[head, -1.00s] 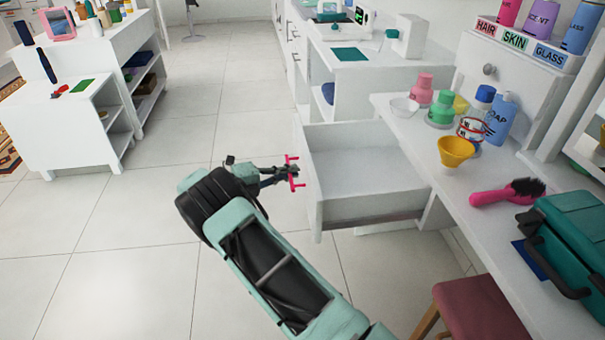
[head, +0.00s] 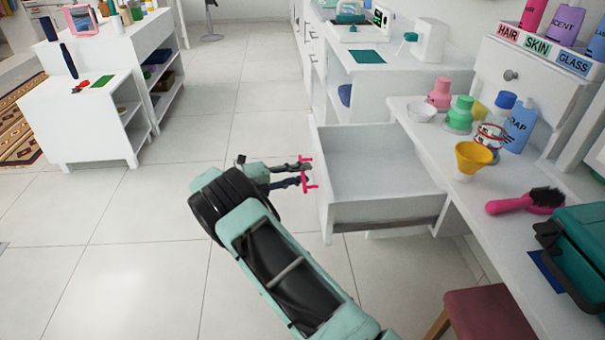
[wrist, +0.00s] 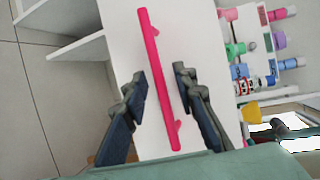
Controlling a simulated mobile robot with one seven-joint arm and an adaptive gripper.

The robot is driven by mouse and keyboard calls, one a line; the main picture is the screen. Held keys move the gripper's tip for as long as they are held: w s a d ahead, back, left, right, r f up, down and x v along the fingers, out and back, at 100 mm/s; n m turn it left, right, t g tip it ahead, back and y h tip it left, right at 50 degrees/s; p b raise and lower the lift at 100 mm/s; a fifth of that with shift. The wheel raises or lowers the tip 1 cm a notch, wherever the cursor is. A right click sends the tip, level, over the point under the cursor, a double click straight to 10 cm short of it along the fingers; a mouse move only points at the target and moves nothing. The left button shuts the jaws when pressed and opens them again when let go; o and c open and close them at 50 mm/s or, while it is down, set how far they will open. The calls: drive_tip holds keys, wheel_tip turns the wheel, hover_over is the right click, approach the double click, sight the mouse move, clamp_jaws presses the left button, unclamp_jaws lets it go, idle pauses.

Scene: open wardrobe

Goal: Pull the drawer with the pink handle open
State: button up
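The drawer (head: 385,212) under the white dressing table stands pulled well out, and its empty inside shows. Its pink handle (head: 307,173) is on the front face, and in the wrist view the pink bar (wrist: 151,50) runs nearly upright. My gripper (head: 298,174) is at the handle from the left. In the wrist view my gripper (wrist: 161,82) has its two dark fingers apart, one on each side of the bar, with visible gaps between fingers and bar. The fingers hold nothing.
The dressing table (head: 440,150) carries bottles, a yellow funnel (head: 474,157), a pink brush (head: 525,201) and a teal case (head: 580,240). A red stool (head: 487,314) stands below it. The tiled floor left of the drawer is clear up to a white shelf unit (head: 85,128).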

drive_tip(key=v, duration=1.1)
drive_tip(key=shift+a, duration=0.1)
